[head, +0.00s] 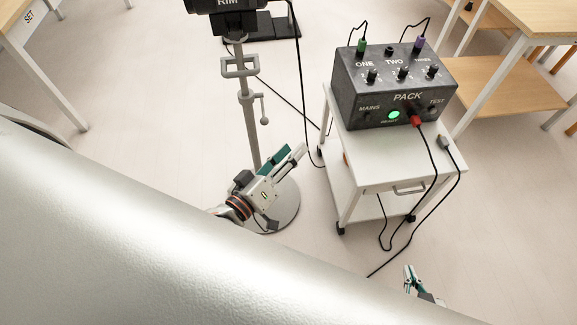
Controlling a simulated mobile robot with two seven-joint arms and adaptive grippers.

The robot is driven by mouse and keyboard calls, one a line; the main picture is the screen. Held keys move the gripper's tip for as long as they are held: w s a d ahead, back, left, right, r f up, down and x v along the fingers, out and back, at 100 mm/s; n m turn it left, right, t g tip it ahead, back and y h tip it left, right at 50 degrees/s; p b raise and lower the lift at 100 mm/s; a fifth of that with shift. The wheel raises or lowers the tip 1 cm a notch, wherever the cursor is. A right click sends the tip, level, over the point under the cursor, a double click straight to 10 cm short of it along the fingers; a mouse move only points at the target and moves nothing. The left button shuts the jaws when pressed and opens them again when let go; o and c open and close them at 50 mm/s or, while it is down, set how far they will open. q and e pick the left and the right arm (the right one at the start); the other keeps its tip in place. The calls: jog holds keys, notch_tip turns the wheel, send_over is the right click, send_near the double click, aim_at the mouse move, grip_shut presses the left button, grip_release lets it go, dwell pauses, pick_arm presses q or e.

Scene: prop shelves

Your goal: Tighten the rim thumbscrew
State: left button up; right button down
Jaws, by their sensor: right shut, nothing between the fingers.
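A lamp marked RIM (228,8) sits at the top edge on a grey stand (250,125) with a round base. A grey thumbscrew with a hanging handle (264,108) sticks out from the right of the pole, below a square bracket (240,67). My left gripper (288,152) is below the thumbscrew, in front of the pole's lower part and apart from the thumbscrew. Its fingers point up and right; their gap is unclear. My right gripper (408,272) is shut and empty at the lower right, below the trolley, far from the stand.
A white trolley (365,165) right of the stand carries a dark PACK box (385,95) with knobs, a green light and plugs. Black cables hang from it and run across the floor. Wooden tables (545,25) stand at the right. Floor left of the stand is clear.

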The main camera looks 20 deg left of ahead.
aim_at(235, 38)
pick_arm(q)
jog(key=f, duration=0.1)
jog(key=s+f+m, duration=0.1)
jog(key=f+m+g, duration=0.1)
jog(key=f, duration=0.1)
jog(key=shift+s+d, duration=0.15)
jog(key=shift+s, duration=0.15)
pick_arm(e)
jog(key=shift+f, duration=0.2)
pick_arm(q)
jog(key=shift+r, duration=0.1)
jog(key=w+a+r+m+y+b, duration=0.2)
jog(key=w+r+m+y, duration=0.15)
jog(key=w+r, duration=0.45)
jog(key=a+r+n+y, duration=0.3)
jog(key=a+r+y, duration=0.7)
jog(key=a+r, duration=0.4)
jog(key=shift+g, duration=0.4)
jog(key=x, duration=0.6)
jog(key=shift+w+p, duration=0.3)
jog(key=shift+w+a, duration=0.3)
jog(key=shift+w, duration=0.2)
pick_arm(e)
jog(key=shift+w+a+r+y, duration=0.1)
jog(key=shift+a+r+y, duration=0.05)
jog(key=shift+a+r, duration=0.3)
jog(key=shift+w+a+r+y, duration=0.1)
jog(key=shift+a+r+y, duration=0.1)
jog(key=shift+a, duration=0.35)
